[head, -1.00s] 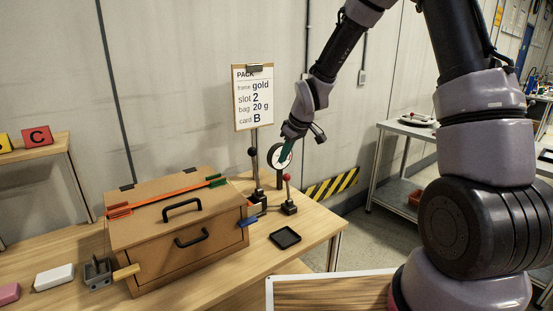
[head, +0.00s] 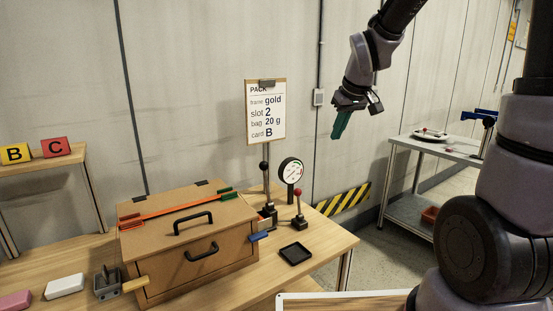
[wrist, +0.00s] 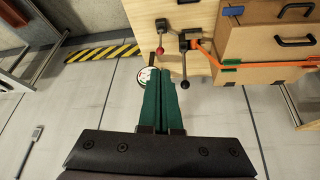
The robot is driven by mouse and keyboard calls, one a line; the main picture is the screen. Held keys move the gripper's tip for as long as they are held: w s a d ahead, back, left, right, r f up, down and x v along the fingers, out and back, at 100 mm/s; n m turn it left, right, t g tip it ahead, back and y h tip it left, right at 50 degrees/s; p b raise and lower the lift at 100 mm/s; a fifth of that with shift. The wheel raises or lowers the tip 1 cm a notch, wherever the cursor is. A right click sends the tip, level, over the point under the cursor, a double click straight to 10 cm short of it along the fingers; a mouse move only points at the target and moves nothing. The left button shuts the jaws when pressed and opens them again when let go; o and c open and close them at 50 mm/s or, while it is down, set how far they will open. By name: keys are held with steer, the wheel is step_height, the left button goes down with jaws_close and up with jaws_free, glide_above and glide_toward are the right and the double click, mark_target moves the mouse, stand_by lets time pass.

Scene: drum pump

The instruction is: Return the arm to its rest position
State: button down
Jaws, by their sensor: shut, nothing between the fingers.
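My gripper (head: 342,124) hangs in the air at the upper right of the head view, to the right of the clipboard sign and above the table's right end. Its green fingers point down and are closed together with nothing between them. In the wrist view the green fingers (wrist: 161,100) lie side by side, over the floor beside the table edge. The tips overlap part of the round dial gauge (wrist: 147,75) in that view. My arm reaches in from the right side of the head view.
A wooden box (head: 190,240) with black handles stands on the table (head: 325,245). The dial gauge (head: 291,170), a red-knobbed lever (head: 299,215), a black-knobbed lever (head: 265,190) and a black tray (head: 296,254) are near its right end. A metal side table (head: 440,150) stands right.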

steer(key=s+d+r+m+t, duration=0.1)
steer(key=s+d+r+m, duration=0.3)
steer(key=s, duration=0.5)
steer(key=s+d+r+m+t, duration=0.1)
steer(key=s+d+r+m, duration=0.2)
steer(key=s+r, duration=0.3)
steer(key=s+m, duration=0.1)
steer(key=s, duration=0.3)
steer(key=shift+d+r, duration=0.35)
steer(key=shift+r, duration=0.05)
steer(key=shift+w, duration=0.15)
